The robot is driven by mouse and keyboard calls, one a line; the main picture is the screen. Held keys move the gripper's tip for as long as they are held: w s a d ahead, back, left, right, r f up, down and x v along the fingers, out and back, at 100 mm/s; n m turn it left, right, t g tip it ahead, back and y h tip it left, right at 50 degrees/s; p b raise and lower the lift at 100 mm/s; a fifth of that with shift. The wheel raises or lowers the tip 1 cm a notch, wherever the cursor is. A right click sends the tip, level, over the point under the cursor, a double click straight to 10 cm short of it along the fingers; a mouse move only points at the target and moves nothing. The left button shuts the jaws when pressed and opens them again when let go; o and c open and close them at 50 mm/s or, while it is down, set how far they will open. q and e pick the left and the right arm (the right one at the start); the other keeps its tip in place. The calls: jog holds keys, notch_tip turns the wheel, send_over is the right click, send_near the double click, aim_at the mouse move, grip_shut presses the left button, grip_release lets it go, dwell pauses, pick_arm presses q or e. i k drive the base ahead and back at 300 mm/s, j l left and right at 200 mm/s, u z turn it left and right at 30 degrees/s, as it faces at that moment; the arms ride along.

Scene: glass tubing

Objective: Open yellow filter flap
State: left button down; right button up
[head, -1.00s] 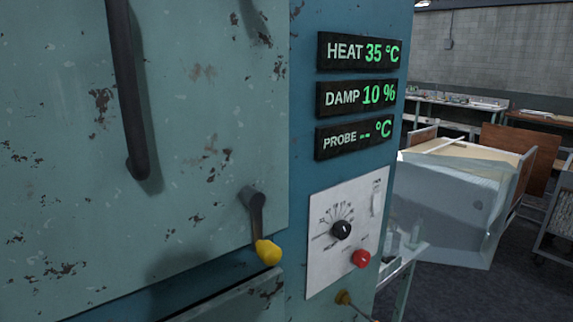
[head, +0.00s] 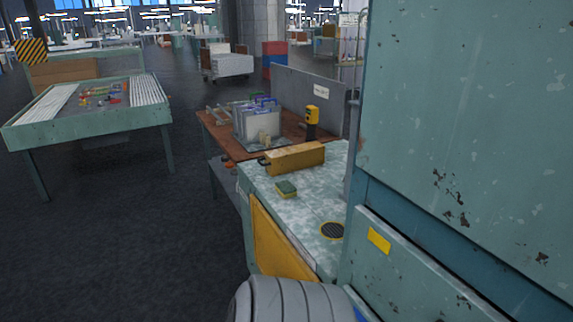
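A yellow panel (head: 277,243), which looks like the filter flap, is on the front side of a pale green bench, low in the middle of the head view. It appears closed against the bench side. A grey ribbed part, probably of my own arm, hides what lies below it at the bottom edge. No handle or latch on the panel can be made out. Neither of my grippers is in view.
A large teal cabinet (head: 470,130) blocks the right. A low table (head: 90,110) stands left, with open dark floor (head: 140,240) between.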

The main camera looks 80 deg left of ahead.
aim_at(279, 162)
jog(key=u, duration=2.9)
jog(key=i+j+z, duration=0.1)
jog(key=z, duration=0.3)
jog(key=i+j+z, duration=0.1)
jog(key=z, duration=0.3)
jog(key=i+j+z, duration=0.15)
jog(key=j, duration=0.25)
jog(key=i+j+z, duration=0.15)
jog(key=j, duration=0.3)
jog(key=i+j+z, duration=0.15)
jog(key=j, duration=0.3)
jog(key=i+j+z, duration=0.1)
jog(key=j, duration=0.35)
jog(key=i+j+z, duration=0.15)
jog(key=j, duration=0.3)
jog(key=k, duration=0.05)
